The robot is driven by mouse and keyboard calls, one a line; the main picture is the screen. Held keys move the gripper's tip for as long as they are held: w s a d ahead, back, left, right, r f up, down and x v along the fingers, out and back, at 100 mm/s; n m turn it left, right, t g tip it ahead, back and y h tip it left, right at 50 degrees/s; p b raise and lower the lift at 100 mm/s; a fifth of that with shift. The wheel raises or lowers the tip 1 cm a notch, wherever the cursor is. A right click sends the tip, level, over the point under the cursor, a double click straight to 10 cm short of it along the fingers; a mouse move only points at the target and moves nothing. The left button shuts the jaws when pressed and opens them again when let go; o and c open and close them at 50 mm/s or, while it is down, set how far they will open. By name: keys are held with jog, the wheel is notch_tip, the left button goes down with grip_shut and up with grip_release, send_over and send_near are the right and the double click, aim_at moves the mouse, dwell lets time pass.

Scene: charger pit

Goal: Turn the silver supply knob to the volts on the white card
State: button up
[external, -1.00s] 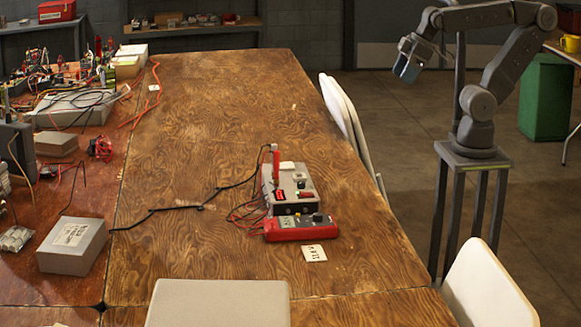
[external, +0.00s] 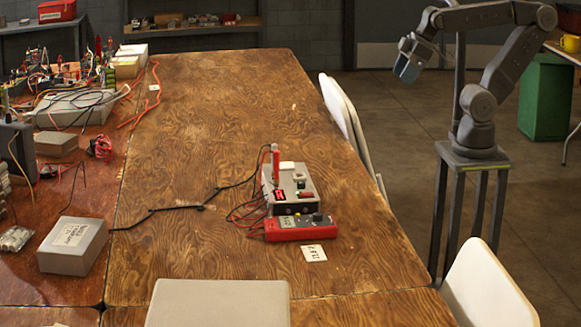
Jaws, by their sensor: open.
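The grey supply box (external: 291,190) stands on the wooden table, right of centre. Small knobs and a dark display show on it, but I cannot tell for sure which is the silver knob. A red meter (external: 300,227) with a small screen and a dark dial lies against its near side. The white card (external: 313,253) lies flat on the table in front of the meter; its marks are too small to read surely. My gripper (external: 405,72) is open and empty, up in the air beyond the table's right edge, far from the supply box.
A red upright probe (external: 275,165) stands at the supply's left, with a black cable running left to a grey box (external: 73,246). A large grey case (external: 218,303) sits at the near edge. White chairs (external: 487,285) line the right side.

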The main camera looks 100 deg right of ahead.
jog(key=shift+c, duration=0.3)
jog(key=shift+w, duration=0.1)
jog(key=shift+c, duration=0.7)
jog(key=shift+g, duration=0.8)
jog(key=w, duration=0.7)
jog(key=shift+w+d+r, duration=0.2)
jog(key=shift+w, duration=0.1)
jog(key=shift+c, duration=0.3)
jog(key=g, duration=0.4)
send_over(301, 182)
notch_tip(301, 182, down, 16)
notch_tip(301, 182, down, 14)
jog(key=shift+f, duration=0.1)
